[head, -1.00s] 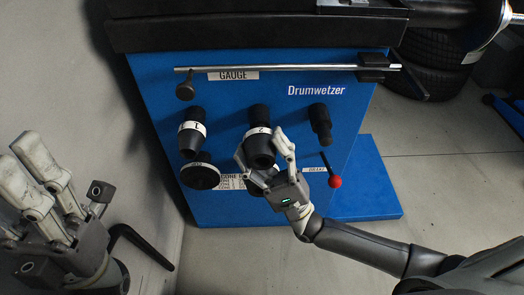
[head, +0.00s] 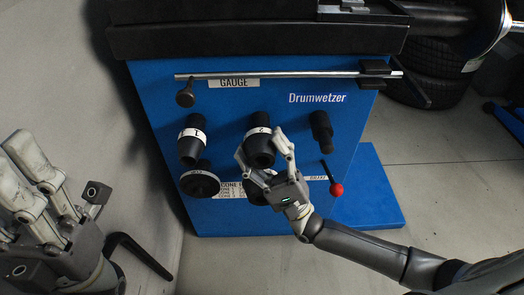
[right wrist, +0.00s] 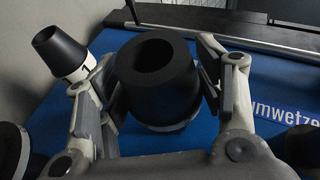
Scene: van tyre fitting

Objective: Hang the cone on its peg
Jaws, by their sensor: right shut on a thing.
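The black cone with a white band marked 2 (head: 258,142) is at the blue machine's front panel, in the middle of the upper row. My right gripper (head: 266,160) is shut on it, a finger on each side. In the right wrist view the cone (right wrist: 155,80) sits between the fingers, its open narrow end facing the camera. The cone hides its peg, so I cannot tell how far it is on. My left gripper (head: 50,185) is at the lower left, away from the panel, its fingers apart and nothing between them.
Cone 1 (head: 193,138) hangs to the left, with a round black piece (head: 200,181) below it. A black part (head: 321,130) hangs to the right, above a red-knobbed lever (head: 336,188). A gauge rod (head: 290,75) runs above. Floor at right (head: 440,190) is clear.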

